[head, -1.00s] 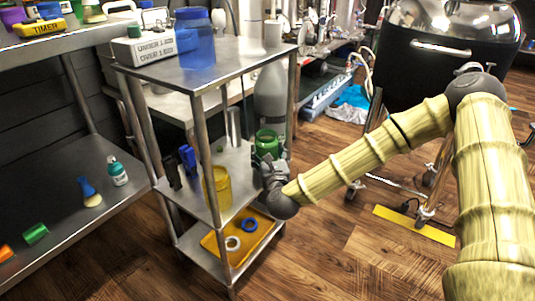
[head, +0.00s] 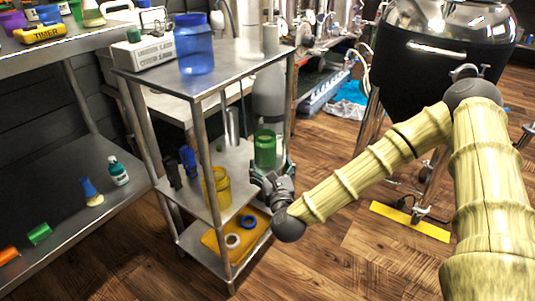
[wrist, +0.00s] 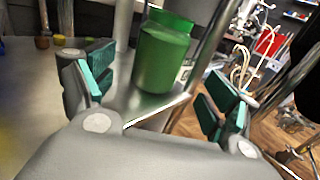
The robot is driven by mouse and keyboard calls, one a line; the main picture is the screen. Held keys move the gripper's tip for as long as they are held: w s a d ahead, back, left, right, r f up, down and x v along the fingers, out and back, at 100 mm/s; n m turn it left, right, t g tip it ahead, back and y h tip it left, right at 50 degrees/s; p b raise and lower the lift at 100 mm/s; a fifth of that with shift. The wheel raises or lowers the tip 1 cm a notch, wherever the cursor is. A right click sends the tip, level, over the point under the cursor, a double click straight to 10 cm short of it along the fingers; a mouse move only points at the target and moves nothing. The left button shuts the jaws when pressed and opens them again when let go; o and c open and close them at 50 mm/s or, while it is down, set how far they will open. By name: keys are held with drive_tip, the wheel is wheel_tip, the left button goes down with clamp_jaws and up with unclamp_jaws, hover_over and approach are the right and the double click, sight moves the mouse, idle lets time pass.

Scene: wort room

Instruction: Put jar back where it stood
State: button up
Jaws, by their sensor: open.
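The green jar (head: 264,150) with a green lid stands upright on the middle shelf (head: 238,165) of the metal rack, near its right edge and a post. My gripper (head: 271,174) is just in front of the jar at the shelf's right side, open and empty. In the wrist view the jar (wrist: 162,58) stands on the metal shelf beyond the two teal-padded fingers of my gripper (wrist: 158,95). The jar shows between the fingers with a gap to each. A yellow jar (head: 218,188) and a larger blue jar (head: 195,48) stand on the same rack.
Dark and blue clips (head: 188,161) stand on the middle shelf at left. A yellow tray (head: 212,245) with rings lies on the bottom shelf. Rack posts stand close to my gripper. Wooden floor (head: 325,245) is free to the right.

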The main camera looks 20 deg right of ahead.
drive_tip(key=s, duration=0.3)
drive_tip(key=s+p, duration=0.1)
drive_tip(key=shift+s+a, duration=0.25)
drive_tip(key=shift+a, duration=0.05)
